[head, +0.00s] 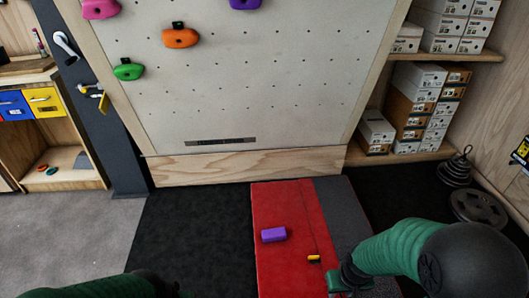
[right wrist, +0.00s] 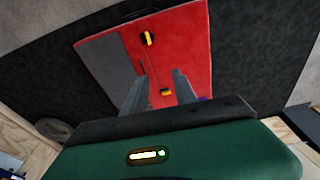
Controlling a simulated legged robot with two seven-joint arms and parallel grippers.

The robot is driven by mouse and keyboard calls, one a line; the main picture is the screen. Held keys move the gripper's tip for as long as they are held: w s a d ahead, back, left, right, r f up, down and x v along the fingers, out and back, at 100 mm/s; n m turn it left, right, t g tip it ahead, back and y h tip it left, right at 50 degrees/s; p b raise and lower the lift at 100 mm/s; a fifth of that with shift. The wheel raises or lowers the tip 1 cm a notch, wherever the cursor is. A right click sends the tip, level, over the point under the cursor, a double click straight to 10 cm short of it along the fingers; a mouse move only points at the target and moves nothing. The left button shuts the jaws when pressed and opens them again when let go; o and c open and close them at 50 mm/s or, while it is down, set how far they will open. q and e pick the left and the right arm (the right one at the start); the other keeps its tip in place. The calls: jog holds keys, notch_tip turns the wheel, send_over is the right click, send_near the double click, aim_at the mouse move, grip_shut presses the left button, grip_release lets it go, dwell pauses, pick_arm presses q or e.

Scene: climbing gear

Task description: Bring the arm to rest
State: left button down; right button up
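My right arm (head: 400,250) comes in from the lower right of the head view. Its green sleeve ends in the right gripper (head: 343,279), low over the red and grey mat (head: 275,205). In the right wrist view the gripper's two fingers (right wrist: 160,78) stand apart with nothing held between them; the mat (right wrist: 185,45) lies beyond. Of my left arm only a green and dark part (head: 115,286) shows at the bottom left of the head view; its gripper is out of view.
A purple block (head: 274,235) and a small black and yellow item (head: 314,259) lie on the mat near the right gripper. A climbing wall (head: 250,90) stands behind. Weight plates (head: 478,207) and shelved boxes (head: 412,100) are at right. Dark floor (head: 195,235) left of the mat is clear.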

jog(key=s+a+r+t+p, duration=0.1)
jog(key=s+a+r, duration=0.1)
jog(key=s+r, duration=0.6)
notch_tip(320, 180, up, 30)
jog(key=w+p, duration=0.1)
jog(key=p, duration=2.8)
jog(key=shift+a+p, duration=0.2)
jog(key=shift+p, duration=0.1)
jog(key=shift+s+d, duration=0.1)
jog(key=shift+d, duration=0.2)
jog(key=shift+f, duration=0.15)
